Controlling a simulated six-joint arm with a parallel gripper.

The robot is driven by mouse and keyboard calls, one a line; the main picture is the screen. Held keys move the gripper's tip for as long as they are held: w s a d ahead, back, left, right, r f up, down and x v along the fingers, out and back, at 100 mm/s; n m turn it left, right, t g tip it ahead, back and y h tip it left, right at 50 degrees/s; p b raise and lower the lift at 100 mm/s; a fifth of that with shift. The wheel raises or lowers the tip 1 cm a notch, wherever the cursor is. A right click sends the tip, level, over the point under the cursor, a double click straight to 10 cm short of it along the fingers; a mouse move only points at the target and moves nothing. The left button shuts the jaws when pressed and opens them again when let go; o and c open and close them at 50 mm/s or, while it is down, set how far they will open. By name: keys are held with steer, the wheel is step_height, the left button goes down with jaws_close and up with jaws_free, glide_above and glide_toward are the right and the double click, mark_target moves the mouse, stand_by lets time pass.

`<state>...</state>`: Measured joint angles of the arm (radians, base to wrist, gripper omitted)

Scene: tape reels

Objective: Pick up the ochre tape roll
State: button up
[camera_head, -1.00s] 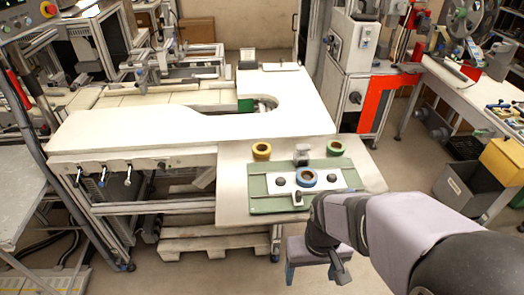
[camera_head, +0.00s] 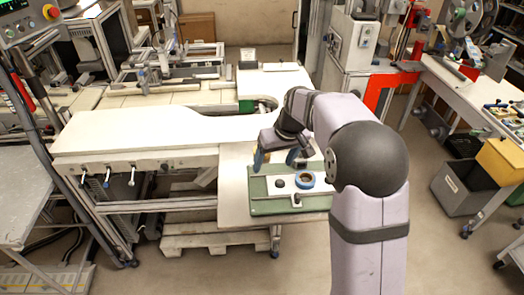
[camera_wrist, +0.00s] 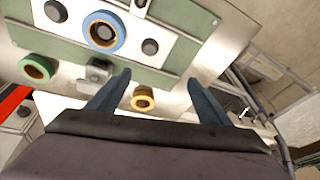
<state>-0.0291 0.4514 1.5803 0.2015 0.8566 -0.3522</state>
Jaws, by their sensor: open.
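The ochre tape roll (camera_wrist: 143,98) shows in the wrist view between the two blue fingers of my gripper (camera_wrist: 160,78), nearer the left finger. It lies on the bare metal table top beside the green board, and nothing grips it. My gripper (camera_head: 274,165) is open and empty, its fingers pointing down, above the table's back left part in the head view. There, the gripper mostly hides the ochre roll.
A blue tape roll (camera_wrist: 104,32) sits on the white plate of the green board (camera_head: 262,206). A green tape roll (camera_wrist: 37,68) lies beside the board, and a metal clamp block (camera_wrist: 96,74) stands at the board's edge. A white bench (camera_head: 150,130) adjoins the table.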

steer(key=shift+w+a+f+n+t+p, duration=0.2)
steer(key=shift+w+f+n+p, duration=0.5)
steer(key=shift+w, duration=1.65)
steer(key=shift+w+a+f+n+t+p, duration=0.2)
steer(key=shift+w+f+p, duration=0.85)
steer(key=shift+w, duration=1.35)
steer(key=shift+w+a+f+n+t+p, duration=0.1)
steer(key=shift+w+a+f+n+p, duration=0.3)
steer(key=shift+w+f, duration=1.4)
steer(key=shift+w+f+p, duration=0.3)
steer(key=shift+w+p, duration=0.05)
steer(key=shift+w, duration=0.5)
steer(key=c, duration=1.1)
